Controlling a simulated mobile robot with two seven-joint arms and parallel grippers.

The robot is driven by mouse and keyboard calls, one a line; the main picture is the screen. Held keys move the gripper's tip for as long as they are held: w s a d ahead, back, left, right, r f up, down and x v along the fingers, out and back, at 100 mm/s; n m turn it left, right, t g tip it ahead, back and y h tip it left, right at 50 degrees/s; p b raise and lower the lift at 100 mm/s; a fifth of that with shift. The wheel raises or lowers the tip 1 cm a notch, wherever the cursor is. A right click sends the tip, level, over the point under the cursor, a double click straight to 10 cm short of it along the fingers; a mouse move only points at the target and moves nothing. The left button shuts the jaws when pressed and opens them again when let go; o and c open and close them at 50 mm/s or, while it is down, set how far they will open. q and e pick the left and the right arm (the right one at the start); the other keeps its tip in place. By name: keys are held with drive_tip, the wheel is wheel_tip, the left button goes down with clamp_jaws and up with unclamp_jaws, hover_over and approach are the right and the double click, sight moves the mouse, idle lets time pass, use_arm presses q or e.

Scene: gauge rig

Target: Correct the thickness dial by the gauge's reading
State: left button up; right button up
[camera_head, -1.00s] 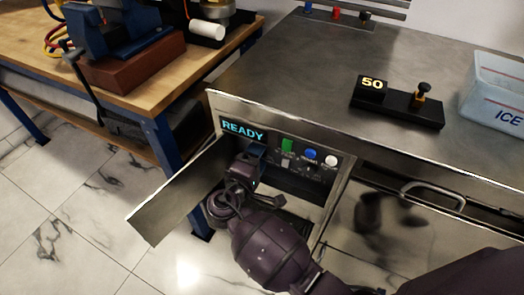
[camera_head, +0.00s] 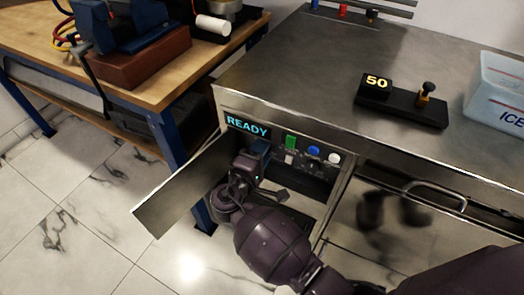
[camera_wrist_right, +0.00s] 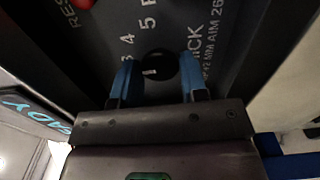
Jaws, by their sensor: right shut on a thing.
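The thickness dial (camera_wrist_right: 163,68) is a round black knob with a white pointer mark, on a dark panel with white lettering and digits in the right wrist view. My right gripper (camera_wrist_right: 158,60) has its blue fingers on either side of the dial, shut on it. In the head view my right gripper (camera_head: 264,150) reaches into the open compartment and hides the dial. A lit display (camera_head: 247,126) reads READY. My left gripper is not in view.
Green (camera_head: 291,142), blue (camera_head: 313,151) and white (camera_head: 334,158) controls sit right of the display. An open metal door (camera_head: 175,190) stands left of my gripper. A red knob (camera_wrist_right: 82,3) shows above the dial. An ice bin (camera_head: 500,95) stands on the counter.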

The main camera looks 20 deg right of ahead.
drive_tip(key=shift+r+n, duration=0.3)
drive_tip(key=shift+w+r+n+p, duration=0.1)
drive_tip(key=shift+r+n+p, duration=0.05)
drive_tip(key=shift+n+p, duration=1.6)
drive_tip(key=shift+n, duration=0.35)
drive_tip(key=shift+f+n+p, duration=0.25)
drive_tip(key=shift+n+p, duration=0.25)
drive_tip(key=shift+n, duration=0.5)
drive_tip(key=shift+f+n, duration=0.15)
drive_tip(key=shift+n, duration=0.15)
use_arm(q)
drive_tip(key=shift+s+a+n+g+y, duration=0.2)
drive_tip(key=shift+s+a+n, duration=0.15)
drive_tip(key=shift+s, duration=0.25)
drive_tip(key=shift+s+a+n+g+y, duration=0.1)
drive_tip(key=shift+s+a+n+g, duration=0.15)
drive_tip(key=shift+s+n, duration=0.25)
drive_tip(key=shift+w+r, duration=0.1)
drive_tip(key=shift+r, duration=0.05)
use_arm(e)
drive_tip(key=o, duration=0.9)
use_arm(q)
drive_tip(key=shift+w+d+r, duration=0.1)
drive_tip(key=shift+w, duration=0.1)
